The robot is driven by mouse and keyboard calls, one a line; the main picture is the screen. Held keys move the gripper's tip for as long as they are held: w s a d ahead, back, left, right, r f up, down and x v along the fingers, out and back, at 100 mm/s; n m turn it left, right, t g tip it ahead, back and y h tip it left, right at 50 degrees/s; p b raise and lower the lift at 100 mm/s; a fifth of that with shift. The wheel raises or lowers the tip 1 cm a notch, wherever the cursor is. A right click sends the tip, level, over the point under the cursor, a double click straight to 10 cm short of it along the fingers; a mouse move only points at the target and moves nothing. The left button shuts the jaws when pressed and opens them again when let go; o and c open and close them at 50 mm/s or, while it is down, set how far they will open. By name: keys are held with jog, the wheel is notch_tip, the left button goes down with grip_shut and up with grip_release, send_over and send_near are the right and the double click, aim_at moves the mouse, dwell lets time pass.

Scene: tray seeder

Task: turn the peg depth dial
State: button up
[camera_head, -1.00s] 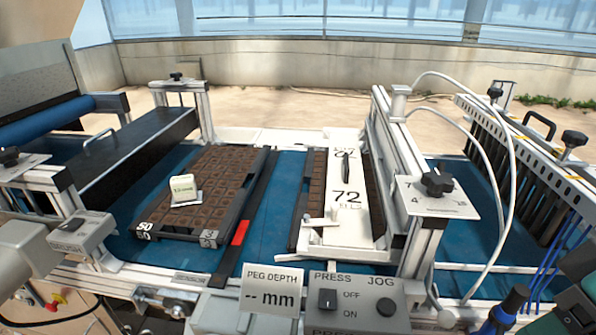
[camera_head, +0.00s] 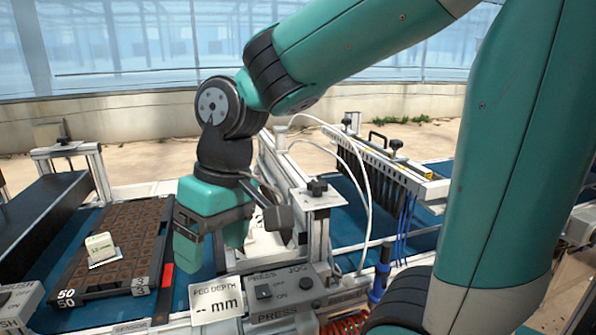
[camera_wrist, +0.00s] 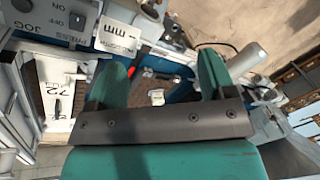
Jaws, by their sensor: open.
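The dial (camera_head: 317,187) is a black lobed knob on a pale plate on top of the press frame post, right of my gripper. I cannot make it out in the wrist view. The peg depth display (camera_head: 217,305) reads "-- mm"; it also shows in the wrist view (camera_wrist: 122,35). My gripper (camera_head: 212,246) is open, pointing down above the belt, left of the dial and apart from it. In the wrist view my gripper (camera_wrist: 163,65) has its two green fingers spread, with nothing held between them.
A press and jog panel (camera_head: 283,290) stands below the dial. A brown cell tray (camera_head: 75,292) with a small pale card (camera_head: 101,247) lies on the belt at left. White hoses (camera_head: 367,190) arch right of the dial. A drop-tube bar (camera_head: 385,160) stands further right.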

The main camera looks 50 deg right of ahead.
jog(key=w+d+r+m+h+p, duration=0.1)
jog(key=w+d+r+m+p, duration=0.2)
jog(key=d, duration=0.4)
jog(key=w+d+r+m+h+p, duration=0.1)
jog(key=w+d+r+m, duration=0.35)
jog(key=d, duration=0.25)
notch_tip(320, 180, up, 6)
jog(key=m+g+p, duration=0.1)
jog(key=m+p, duration=0.3)
jog(key=m, duration=0.3)
send_over(318, 182)
jog(key=shift+h, duration=0.3)
notch_tip(318, 182, down, 17)
jog(key=p, duration=0.3)
jog(key=shift+a+f, duration=0.1)
jog(key=shift+a, duration=0.05)
jog(key=c, duration=0.9)
